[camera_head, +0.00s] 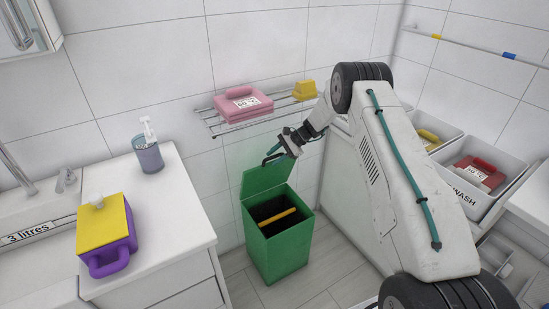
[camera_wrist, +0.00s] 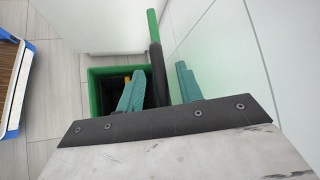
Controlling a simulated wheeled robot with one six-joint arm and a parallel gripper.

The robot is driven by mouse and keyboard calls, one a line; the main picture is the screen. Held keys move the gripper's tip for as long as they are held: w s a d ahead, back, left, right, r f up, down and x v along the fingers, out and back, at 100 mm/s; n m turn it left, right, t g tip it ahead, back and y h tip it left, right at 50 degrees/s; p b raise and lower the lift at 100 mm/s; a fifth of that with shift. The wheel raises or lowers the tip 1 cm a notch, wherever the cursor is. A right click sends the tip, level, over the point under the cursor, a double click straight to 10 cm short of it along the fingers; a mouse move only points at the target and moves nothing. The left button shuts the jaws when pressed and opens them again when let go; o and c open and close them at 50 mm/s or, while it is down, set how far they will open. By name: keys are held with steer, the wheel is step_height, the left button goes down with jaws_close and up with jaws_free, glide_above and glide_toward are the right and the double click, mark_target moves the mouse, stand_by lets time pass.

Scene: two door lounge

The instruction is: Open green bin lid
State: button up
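The green bin (camera_head: 279,252) stands on the floor against the wall, with a dark inside and a yellow bar across it. Its green lid (camera_head: 264,178) is raised at the back, upright or nearly so. A dark handle (camera_head: 272,158) is at the lid's upper part. My gripper (camera_head: 284,151) is at this handle. In the wrist view, the teal fingers (camera_wrist: 158,82) stand apart on either side of the dark handle (camera_wrist: 157,60), with gaps visible. The lid shows nearly edge-on as a green strip (camera_wrist: 152,24), and the bin's rim (camera_wrist: 95,92) lies below.
A white counter (camera_head: 170,205) at left carries a purple-and-yellow container (camera_head: 106,235) and a dispenser (camera_head: 148,155). White wash crates (camera_head: 465,192) are at right.

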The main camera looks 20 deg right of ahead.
steer(key=v, duration=0.3)
steer(key=shift+d+f, duration=0.2)
steer(key=shift+d, duration=0.05)
steer(key=s+d, duration=0.2)
steer(key=d, duration=0.8)
steer(key=shift+d, duration=0.4)
